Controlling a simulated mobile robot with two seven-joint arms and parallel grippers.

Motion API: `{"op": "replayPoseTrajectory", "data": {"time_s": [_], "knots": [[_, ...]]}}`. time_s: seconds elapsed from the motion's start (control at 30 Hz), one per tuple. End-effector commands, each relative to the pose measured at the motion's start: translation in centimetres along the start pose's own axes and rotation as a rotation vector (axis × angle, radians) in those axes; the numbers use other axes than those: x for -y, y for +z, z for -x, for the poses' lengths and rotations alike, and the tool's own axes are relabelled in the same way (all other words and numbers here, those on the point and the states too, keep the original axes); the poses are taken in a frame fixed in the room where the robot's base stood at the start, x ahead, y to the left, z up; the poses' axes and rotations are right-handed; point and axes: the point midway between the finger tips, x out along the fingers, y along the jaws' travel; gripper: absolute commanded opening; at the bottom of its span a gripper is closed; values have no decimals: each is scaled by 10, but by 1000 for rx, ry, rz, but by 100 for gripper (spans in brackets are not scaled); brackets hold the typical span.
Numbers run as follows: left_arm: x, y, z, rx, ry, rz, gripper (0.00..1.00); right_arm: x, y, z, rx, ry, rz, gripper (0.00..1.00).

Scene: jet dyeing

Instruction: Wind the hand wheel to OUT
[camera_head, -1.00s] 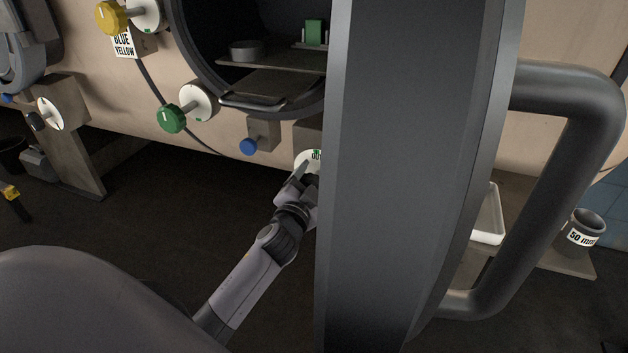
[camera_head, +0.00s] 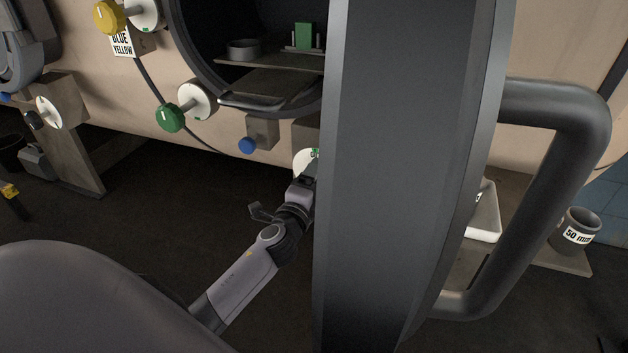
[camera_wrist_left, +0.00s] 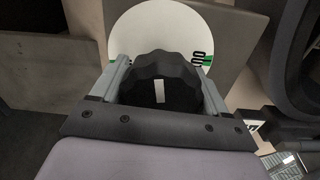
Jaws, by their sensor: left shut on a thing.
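The hand wheel (camera_wrist_left: 160,80) is a black scalloped knob with a white mark, in the left wrist view. Behind it is a white round dial (camera_wrist_left: 150,28) with green marks and partly hidden lettering. The dial also shows in the head view (camera_head: 303,160), partly cut off by the big grey door. My left gripper (camera_wrist_left: 163,84) is shut on the wheel, one finger on each side of it. In the head view my left gripper (camera_head: 304,184) is at the dial, and the wheel is hidden there. My right gripper is not in view.
The thick grey open door (camera_head: 400,180) with its bar handle (camera_head: 565,130) stands close beside my left gripper on the right. A blue knob (camera_head: 247,146) and a green knob (camera_head: 171,118) are to the left. A white tray (camera_head: 484,215) and a grey cup (camera_head: 578,230) sit at right.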

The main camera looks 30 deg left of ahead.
Motion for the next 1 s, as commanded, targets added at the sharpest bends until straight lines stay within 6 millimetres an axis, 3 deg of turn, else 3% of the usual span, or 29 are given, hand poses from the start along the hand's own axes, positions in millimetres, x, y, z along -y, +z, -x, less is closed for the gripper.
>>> {"op": "replayPoseTrajectory", "data": {"time_s": [1.0], "knots": [[-4, 3, 0, -2, 3, -970, 44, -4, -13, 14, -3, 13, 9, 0]]}}
